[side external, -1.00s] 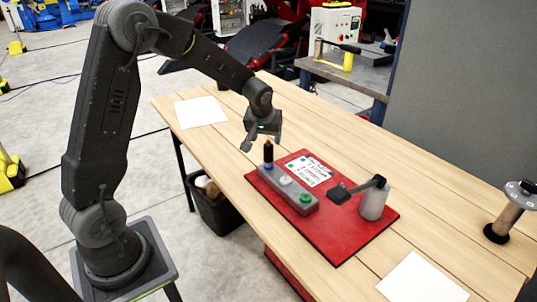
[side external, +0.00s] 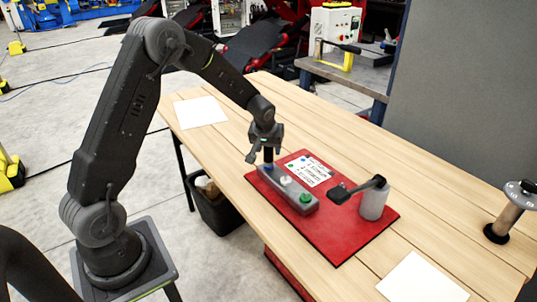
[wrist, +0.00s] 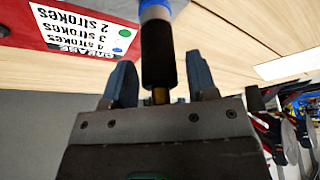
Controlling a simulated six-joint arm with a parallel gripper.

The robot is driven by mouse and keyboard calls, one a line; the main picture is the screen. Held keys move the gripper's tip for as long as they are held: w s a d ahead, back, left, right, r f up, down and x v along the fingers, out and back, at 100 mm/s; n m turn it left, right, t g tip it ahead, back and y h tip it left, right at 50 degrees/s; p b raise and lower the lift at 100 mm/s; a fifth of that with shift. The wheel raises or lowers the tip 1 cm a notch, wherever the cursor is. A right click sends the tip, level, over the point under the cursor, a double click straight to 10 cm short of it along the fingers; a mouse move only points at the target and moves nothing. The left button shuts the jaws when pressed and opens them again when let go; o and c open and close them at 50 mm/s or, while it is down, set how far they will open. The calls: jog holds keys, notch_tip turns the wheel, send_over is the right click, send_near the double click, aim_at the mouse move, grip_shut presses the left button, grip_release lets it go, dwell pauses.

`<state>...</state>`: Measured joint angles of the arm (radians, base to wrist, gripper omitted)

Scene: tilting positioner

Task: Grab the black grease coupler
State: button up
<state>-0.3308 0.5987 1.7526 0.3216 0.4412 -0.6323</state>
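The black grease coupler (wrist: 158,55) stands upright on the blue fitting (wrist: 155,8) in the wrist view, with a brass-coloured end toward my gripper. My gripper (wrist: 160,72) is open, with one finger on each side of the coupler and a visible gap on both sides. The block also carries a white fitting (side external: 286,181) and a green fitting (side external: 306,197).
A red base plate (side external: 345,240) carries the block, a stroke card (side external: 308,172) and a grey cylinder (side external: 373,204) with a black lever. White sheets (side external: 201,111) lie on the wooden table (side external: 250,105). A post with a dial (side external: 508,215) stands at right.

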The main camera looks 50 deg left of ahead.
jog(key=c, duration=0.9)
jog(key=shift+r, duration=0.15)
